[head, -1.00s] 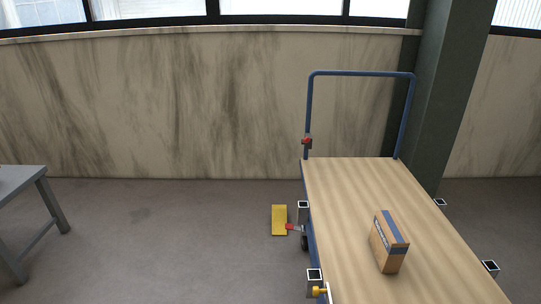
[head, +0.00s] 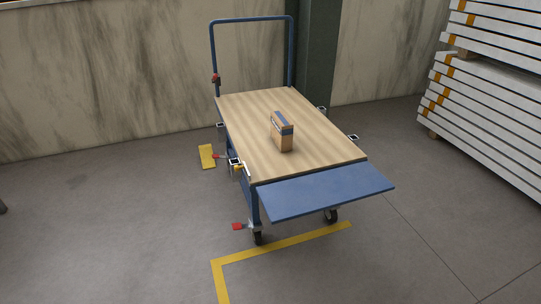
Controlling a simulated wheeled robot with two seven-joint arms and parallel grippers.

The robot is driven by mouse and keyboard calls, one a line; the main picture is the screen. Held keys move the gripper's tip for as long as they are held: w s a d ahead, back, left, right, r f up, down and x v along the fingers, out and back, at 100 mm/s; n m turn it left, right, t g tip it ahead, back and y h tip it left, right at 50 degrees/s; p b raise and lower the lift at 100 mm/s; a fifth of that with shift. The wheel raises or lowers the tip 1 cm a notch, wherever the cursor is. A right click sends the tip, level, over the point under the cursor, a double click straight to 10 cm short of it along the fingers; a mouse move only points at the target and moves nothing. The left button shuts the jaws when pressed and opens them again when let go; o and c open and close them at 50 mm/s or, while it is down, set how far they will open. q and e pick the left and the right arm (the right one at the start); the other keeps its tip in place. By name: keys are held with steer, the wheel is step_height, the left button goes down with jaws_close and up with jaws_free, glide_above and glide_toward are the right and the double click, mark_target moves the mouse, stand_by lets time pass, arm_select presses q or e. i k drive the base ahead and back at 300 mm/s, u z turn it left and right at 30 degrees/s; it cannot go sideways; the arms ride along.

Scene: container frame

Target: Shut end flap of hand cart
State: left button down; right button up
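The hand cart (head: 255,110) stands ahead in the head view, with a wooden deck and a blue push handle (head: 252,19) at its far end. Its blue end flap (head: 325,191) sticks out from the near end of the deck, sloping slightly, open. A yellow-tipped latch (head: 239,167) sits at the deck's near left edge. Neither of my grippers is in view.
Black casters with red pedals (head: 237,226) are under the cart. A yellow block (head: 207,156) lies left of it. White stacked panels (head: 490,110) stand at the right. A dark pillar (head: 317,60) rises behind. The floor in front is clear, with yellow tape.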

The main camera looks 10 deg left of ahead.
mark_target(293, 198)
steer(key=u, duration=0.95)
steer(key=i, duration=1.55)
steer(key=u, duration=1.2)
steer(key=k, duration=1.1)
steer(key=z, duration=1.85)
